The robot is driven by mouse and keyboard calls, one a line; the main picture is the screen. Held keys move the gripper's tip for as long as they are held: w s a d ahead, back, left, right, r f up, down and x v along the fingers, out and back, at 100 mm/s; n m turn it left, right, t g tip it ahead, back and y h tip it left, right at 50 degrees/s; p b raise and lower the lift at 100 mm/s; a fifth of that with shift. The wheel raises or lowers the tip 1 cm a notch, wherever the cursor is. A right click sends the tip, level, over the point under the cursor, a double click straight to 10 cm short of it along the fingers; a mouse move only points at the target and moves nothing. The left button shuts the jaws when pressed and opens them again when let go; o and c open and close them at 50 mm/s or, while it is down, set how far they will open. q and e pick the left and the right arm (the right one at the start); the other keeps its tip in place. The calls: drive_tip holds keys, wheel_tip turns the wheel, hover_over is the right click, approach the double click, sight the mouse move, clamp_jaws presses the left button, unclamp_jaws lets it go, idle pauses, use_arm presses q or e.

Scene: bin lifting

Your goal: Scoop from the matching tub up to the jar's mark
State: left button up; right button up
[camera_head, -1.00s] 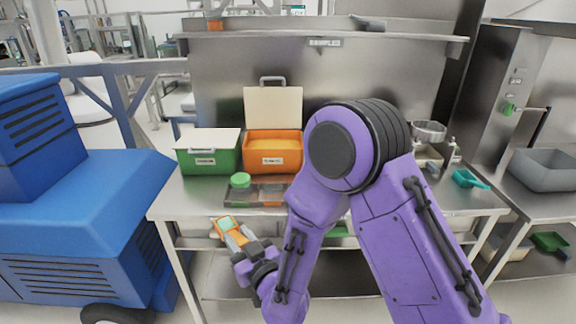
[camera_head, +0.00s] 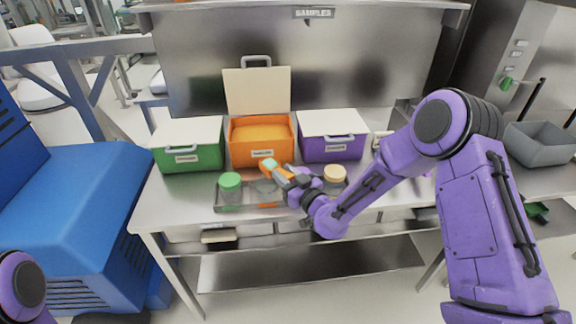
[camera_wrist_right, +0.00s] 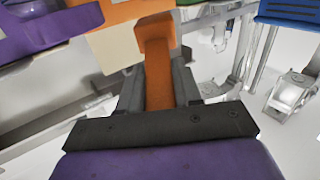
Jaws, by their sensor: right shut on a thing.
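My right gripper (camera_head: 290,184) is shut on an orange tool (camera_head: 275,169) with a pale teal patch near its end; whether it is a scoop is unclear. Its orange shaft (camera_wrist_right: 159,75) runs between the jaws in the right wrist view. The gripper is above the tray, in front of the orange tub (camera_head: 262,151), whose lid stands up over orange contents. The green tub (camera_head: 188,158) and purple tub (camera_head: 332,150) are closed. A green-lidded jar (camera_head: 230,192), a clear jar (camera_head: 264,193) and a tan-lidded jar (camera_head: 334,177) stand in a row. The fill mark is not readable. My left gripper is out of view.
The shallow tray (camera_head: 240,209) lies near the front edge of the steel table (camera_head: 165,205). A blue machine (camera_head: 75,215) stands at left. A grey bin (camera_head: 540,145) is on the right counter. A green object (camera_head: 537,211) lies below it.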

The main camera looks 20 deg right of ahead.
drive_tip(key=shift+w+d+n, duration=0.1)
drive_tip(key=shift+n, duration=0.5)
drive_tip(key=n, duration=0.2)
drive_tip(key=a+n, duration=0.1)
drive_tip(key=n, duration=0.1)
drive_tip(key=shift+r, duration=0.1)
drive_tip(key=shift+a+n, duration=0.2)
drive_tip(key=shift+n, duration=1)
drive_tip(key=n, duration=0.2)
drive_tip(key=f+n+b, duration=0.1)
drive_tip(key=n+b, duration=0.1)
drive_tip(key=n, duration=0.1)
drive_tip(key=shift+a+f+n, duration=0.2)
drive_tip(key=shift+a+n, duration=0.1)
drive_tip(key=shift+a, duration=0.1)
drive_tip(key=shift+s+a+f+n+b, duration=0.1)
drive_tip(key=shift+s+a+n+b, duration=0.1)
drive_tip(key=shift+n+b, duration=0.7)
